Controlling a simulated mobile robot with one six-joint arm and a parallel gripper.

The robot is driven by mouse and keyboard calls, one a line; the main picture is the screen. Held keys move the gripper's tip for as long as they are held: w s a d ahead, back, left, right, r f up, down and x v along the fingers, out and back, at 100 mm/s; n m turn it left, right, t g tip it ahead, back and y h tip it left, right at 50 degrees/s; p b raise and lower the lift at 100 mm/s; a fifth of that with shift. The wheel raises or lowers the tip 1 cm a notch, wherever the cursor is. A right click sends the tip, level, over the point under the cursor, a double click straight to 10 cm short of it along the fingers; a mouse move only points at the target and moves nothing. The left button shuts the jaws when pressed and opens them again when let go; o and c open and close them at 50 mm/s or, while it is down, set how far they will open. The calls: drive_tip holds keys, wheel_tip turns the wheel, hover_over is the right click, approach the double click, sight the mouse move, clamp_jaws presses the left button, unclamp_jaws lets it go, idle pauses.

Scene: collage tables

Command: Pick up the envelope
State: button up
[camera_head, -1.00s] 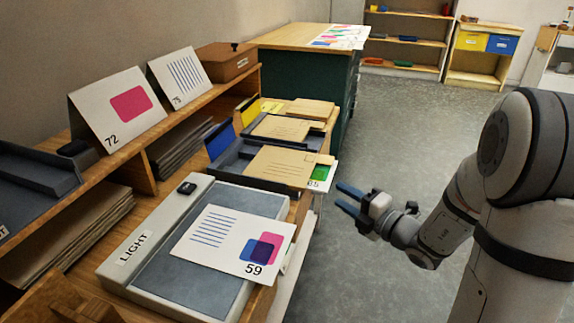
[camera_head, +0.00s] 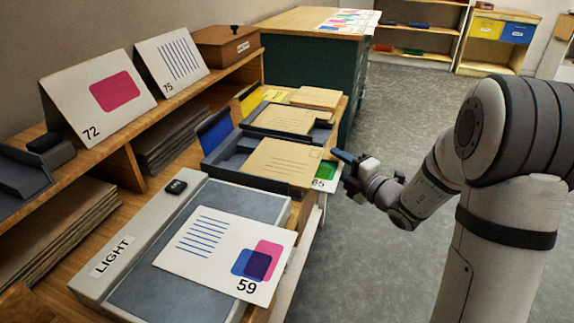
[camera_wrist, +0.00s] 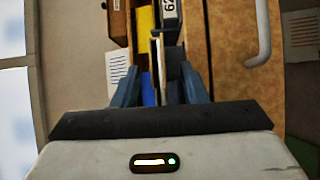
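A tan envelope (camera_head: 280,160) with written lines lies flat on a dark tray with a raised blue panel (camera_head: 215,132), its right end sticking out toward my arm. A second tan envelope (camera_head: 284,121) lies on the tray behind, which has a yellow panel (camera_head: 250,102). My gripper (camera_head: 341,157) is at the right end of the nearer envelope. In the wrist view, the two blue fingers of my gripper (camera_wrist: 161,68) stand apart, with thin edges showing between them. I cannot tell whether they touch the envelope.
A light box (camera_head: 150,240) with a card marked 59 (camera_head: 205,245) stands in front of the trays. Cards 72 (camera_head: 85,85) and 75 (camera_head: 165,50) lean on the shelf at left. A green cabinet (camera_head: 300,65) stands behind. The floor at right is clear.

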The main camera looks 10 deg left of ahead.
drive_tip(key=shift+w+a, duration=0.25)
drive_tip(key=shift+c, duration=0.2)
clamp_jaws()
drive_tip(key=shift+r, duration=0.1)
